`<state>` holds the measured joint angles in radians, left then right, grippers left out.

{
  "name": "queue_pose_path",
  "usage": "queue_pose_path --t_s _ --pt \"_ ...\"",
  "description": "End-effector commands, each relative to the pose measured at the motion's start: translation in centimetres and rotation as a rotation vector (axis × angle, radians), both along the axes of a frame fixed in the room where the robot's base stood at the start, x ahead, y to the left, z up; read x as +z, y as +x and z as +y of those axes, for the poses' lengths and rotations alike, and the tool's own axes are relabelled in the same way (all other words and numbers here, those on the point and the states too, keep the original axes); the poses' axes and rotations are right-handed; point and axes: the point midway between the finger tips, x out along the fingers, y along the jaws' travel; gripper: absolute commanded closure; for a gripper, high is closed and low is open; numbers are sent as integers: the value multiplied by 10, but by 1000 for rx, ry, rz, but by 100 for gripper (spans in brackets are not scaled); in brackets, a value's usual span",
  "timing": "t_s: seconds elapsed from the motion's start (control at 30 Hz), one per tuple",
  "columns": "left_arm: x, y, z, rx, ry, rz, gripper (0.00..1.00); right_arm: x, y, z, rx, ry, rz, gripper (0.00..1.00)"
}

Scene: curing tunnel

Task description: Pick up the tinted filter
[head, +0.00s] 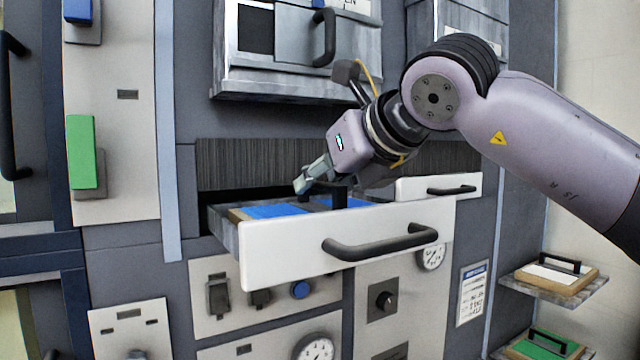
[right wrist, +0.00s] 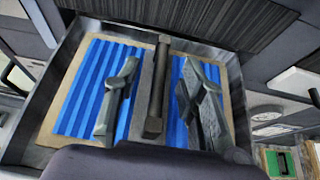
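The tinted filter appears to be the blue pleated panel in a wooden frame (head: 275,211), lying in an open white-fronted drawer (head: 300,257). In the right wrist view the filter (right wrist: 85,85) has a dark upright bar handle (right wrist: 157,85) across its middle. My right gripper (head: 318,186) reaches down into the drawer from the right. In the right wrist view its fingers (right wrist: 158,72) are open, one on each side of the handle, with gaps between them and it. My left gripper is not in view.
A cabinet with a black handle (head: 324,38) hangs above the drawer. A smaller drawer (head: 440,186) is at its right. Shelves at the lower right hold a white filter (head: 556,274) and a green filter (head: 540,346). Drawer walls surround the blue filter closely.

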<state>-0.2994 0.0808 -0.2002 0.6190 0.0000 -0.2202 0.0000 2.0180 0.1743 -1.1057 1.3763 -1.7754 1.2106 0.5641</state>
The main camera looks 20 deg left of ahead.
Motion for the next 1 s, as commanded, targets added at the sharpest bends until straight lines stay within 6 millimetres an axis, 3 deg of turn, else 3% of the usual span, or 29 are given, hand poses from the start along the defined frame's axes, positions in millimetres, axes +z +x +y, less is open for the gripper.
queue_pose_path --t_s 1.0 --pt "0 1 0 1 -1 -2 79 0 0 0 0 1 1 94"
